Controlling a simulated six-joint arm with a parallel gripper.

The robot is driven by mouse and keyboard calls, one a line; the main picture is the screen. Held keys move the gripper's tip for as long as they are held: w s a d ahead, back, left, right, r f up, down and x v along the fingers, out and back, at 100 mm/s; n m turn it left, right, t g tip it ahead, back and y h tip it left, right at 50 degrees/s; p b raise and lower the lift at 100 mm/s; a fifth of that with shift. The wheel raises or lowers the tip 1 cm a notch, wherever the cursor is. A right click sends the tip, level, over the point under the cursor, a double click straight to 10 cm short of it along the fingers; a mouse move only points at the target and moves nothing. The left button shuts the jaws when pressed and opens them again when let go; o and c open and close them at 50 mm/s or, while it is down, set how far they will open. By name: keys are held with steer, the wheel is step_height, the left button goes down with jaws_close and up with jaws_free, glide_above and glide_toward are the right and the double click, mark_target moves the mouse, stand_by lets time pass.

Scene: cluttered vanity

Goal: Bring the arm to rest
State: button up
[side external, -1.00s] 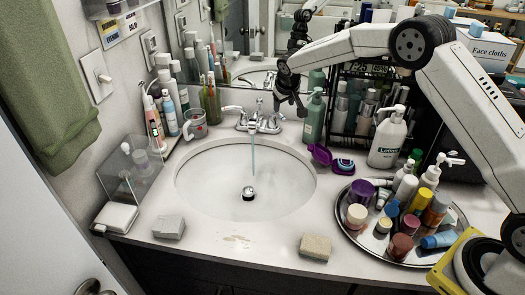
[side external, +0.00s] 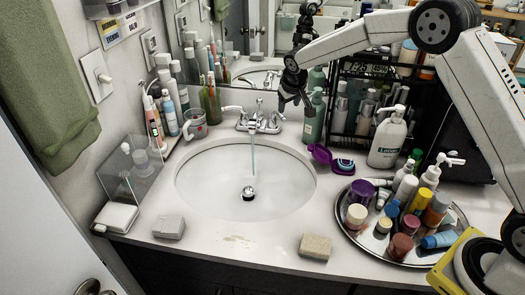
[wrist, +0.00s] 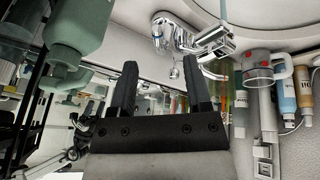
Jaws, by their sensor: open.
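My gripper (side external: 291,108) hangs above the back of the counter, just right of the chrome faucet (side external: 258,121) and near the green pump bottle (side external: 313,118). In the wrist view my gripper's two dark fingers (wrist: 164,78) stand apart with nothing between them. The faucet (wrist: 185,35) shows beyond the fingers there, and the green bottle (wrist: 78,30) is at the upper left. A thin bluish stream (side external: 254,155) runs from the faucet into the white sink (side external: 215,190).
A round metal tray (side external: 385,258) crowded with bottles and jars is at the right. A lotion bottle (side external: 387,140) and black rack (side external: 352,75) stand behind it. A sponge (side external: 315,246) and grey block (side external: 168,227) lie on the front counter. The mirror (side external: 235,40) is behind.

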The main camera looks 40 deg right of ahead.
steer(key=s+a+y, duration=0.1)
steer(key=s+a, duration=0.1)
steer(key=s, duration=1.4)
steer(key=s+a+f+g+y, duration=0.1)
steer(key=s+a, duration=0.1)
steer(key=s, duration=1.5)
steer(key=shift+n, duration=0.3)
